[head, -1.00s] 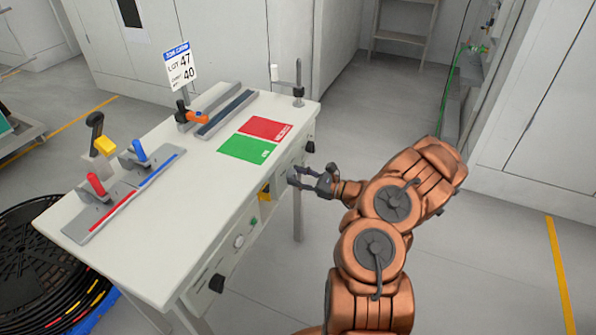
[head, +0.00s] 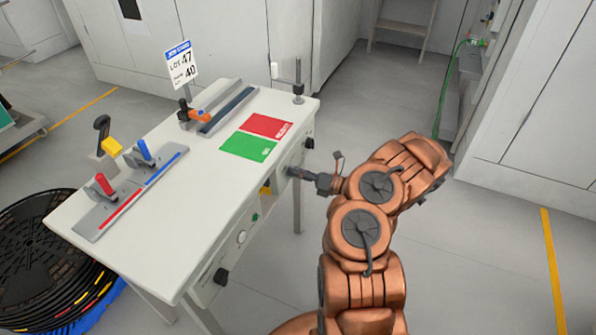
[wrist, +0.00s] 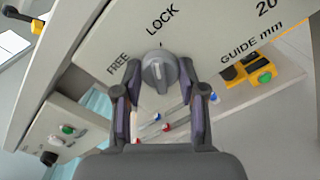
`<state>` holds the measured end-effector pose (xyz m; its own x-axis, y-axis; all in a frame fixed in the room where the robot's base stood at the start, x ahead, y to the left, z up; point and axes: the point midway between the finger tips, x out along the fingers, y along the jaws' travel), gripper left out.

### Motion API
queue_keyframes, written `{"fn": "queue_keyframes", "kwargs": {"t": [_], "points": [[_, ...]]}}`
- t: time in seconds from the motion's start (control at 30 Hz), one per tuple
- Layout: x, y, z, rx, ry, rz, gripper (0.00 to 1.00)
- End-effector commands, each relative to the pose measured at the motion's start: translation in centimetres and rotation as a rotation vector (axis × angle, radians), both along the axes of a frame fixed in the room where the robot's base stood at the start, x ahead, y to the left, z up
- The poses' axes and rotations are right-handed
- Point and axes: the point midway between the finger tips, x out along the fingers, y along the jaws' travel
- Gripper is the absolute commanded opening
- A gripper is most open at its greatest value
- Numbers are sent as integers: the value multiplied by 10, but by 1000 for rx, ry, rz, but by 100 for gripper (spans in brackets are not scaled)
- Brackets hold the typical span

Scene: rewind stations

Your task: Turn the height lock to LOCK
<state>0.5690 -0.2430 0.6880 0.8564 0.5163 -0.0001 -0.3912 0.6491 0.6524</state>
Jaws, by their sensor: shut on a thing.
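The height lock knob (wrist: 160,69) is a round grey dial on the pale panel, in the middle of the wrist view. The word LOCK (wrist: 163,20) is above it and FREE (wrist: 118,62) is to its left. The knob's raised bar runs roughly up towards LOCK; its exact setting is hard to read. My gripper (wrist: 160,73) has one finger on each side of the knob and is shut on it. In the head view my gripper (head: 291,172) is at the table's front panel and hides the knob.
The white table (head: 150,245) carries a green pad (head: 248,146), a red pad (head: 266,125) and clamp fixtures. Black knobs (head: 221,276) stick out of its front. A black reel (head: 40,255) stands at the left. The floor to the right is clear.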

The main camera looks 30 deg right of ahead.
Motion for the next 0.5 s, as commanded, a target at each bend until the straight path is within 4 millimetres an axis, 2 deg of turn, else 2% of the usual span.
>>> {"fn": "queue_keyframes", "kwargs": {"t": [0.2, 0.5], "points": [[0, 0, 0, 102, 61, 0, 6], [0, -1, 0, 167, 100, -1, 6]]}}
